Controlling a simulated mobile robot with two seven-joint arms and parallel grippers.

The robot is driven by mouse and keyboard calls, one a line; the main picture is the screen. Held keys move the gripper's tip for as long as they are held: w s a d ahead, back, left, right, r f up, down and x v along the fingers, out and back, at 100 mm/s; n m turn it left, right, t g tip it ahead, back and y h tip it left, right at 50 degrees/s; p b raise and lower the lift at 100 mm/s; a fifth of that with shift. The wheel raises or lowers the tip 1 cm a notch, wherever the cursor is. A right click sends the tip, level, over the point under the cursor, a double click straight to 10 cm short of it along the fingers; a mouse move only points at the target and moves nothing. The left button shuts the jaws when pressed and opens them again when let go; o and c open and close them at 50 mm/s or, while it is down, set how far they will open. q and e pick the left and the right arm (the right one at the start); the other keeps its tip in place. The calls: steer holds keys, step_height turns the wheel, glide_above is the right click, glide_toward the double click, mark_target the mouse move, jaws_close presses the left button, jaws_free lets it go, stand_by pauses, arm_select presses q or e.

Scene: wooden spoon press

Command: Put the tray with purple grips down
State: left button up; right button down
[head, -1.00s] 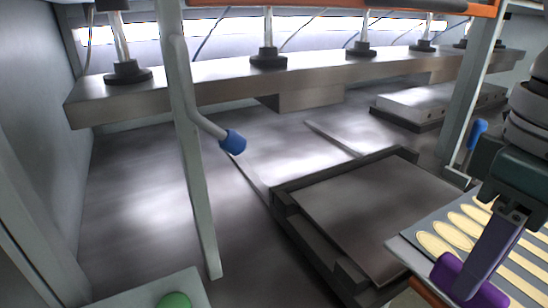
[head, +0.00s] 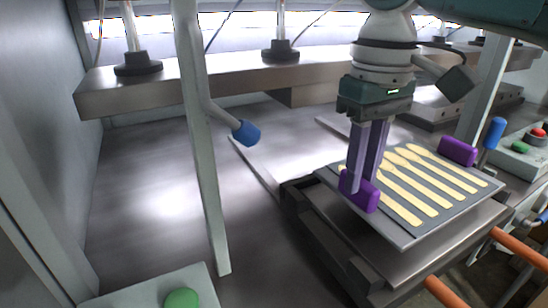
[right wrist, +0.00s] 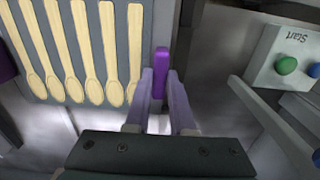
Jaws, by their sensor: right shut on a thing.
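The grey tray (head: 400,233) carries several pale wooden spoons and has two purple grips. It is over the dark metal platform (head: 385,275) in the head view; I cannot tell whether it touches it. My right gripper (head: 362,185) reaches down from above and is shut on the near-left purple grip (head: 358,191). In the right wrist view the fingers (right wrist: 163,90) stand either side of that purple grip (right wrist: 160,72), beside the spoons. The other purple grip (head: 458,152) is free at the far-right side. My left gripper is not in view.
A metal post (head: 200,150) with a blue-tipped lever (head: 246,133) stands left of the platform. A press beam (head: 200,85) spans the back. A green button (head: 181,300) is at the front left. Orange bars (head: 450,292) are at the lower right.

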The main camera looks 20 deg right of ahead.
steer(key=shift+w, duration=0.3)
steer(key=shift+f, duration=1.8)
steer(key=c, duration=0.8)
jaws_free()
steer(key=shift+o, duration=0.2)
